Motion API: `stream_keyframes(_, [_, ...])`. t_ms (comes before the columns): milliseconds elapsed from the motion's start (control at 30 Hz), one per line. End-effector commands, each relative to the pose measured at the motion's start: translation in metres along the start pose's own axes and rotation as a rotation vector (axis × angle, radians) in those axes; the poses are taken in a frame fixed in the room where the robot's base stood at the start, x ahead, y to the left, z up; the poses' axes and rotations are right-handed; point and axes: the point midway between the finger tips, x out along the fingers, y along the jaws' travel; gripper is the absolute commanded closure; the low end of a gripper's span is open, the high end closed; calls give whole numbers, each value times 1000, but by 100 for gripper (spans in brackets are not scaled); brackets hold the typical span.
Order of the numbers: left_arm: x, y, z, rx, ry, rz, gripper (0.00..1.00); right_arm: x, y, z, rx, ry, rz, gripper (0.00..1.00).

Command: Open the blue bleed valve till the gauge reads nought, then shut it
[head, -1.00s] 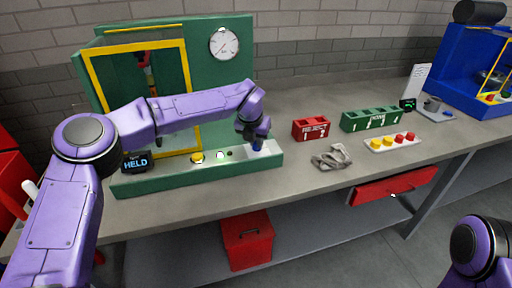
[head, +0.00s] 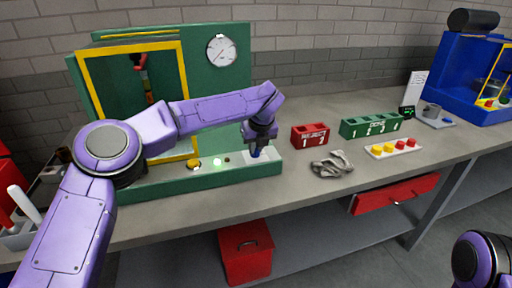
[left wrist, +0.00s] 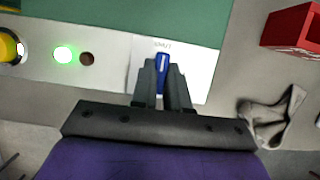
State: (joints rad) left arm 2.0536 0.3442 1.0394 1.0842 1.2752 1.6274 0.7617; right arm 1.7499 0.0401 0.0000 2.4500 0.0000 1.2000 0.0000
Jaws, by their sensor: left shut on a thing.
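The blue bleed valve (left wrist: 162,72) is a small blue lever on a white plate at the right end of the green rig's base. In the left wrist view it lies between my fingers and points up at the lettering, which seems to read "SHUT". My left gripper (head: 259,148) is shut on the lever from above; it also shows in the left wrist view (left wrist: 162,85). The round white gauge (head: 221,50) is on the green back panel. Its needle is too small to read surely. My right gripper is out of view.
A yellow button (head: 193,164) and a lit green lamp (head: 217,163) are left of the valve. A red bin (head: 310,135), a green bin (head: 370,124), a grey rag (head: 331,164) and a tray of coloured knobs (head: 392,149) lie to the right on the bench.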

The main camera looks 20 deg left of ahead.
Motion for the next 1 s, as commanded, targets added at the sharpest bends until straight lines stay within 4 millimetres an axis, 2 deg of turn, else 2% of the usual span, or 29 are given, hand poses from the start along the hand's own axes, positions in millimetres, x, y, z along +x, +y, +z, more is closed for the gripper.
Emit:
stream_keyframes(433, [1,0,0,-11,1,5,100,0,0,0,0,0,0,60])
stream_keyframes(467, [1,0,0,-11,1,5,82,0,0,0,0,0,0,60])
stream_keyframes(533, [1,0,0,-11,1,5,60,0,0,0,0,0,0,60])
stream_keyframes(833, [-1,0,0,-9,0,4,60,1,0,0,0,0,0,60])
stream_keyframes(933, [-12,-1,0,-9,-1,3,60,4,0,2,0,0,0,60])
stream_keyframes(1000, [-26,-1,0,-9,-3,2,60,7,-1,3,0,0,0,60])
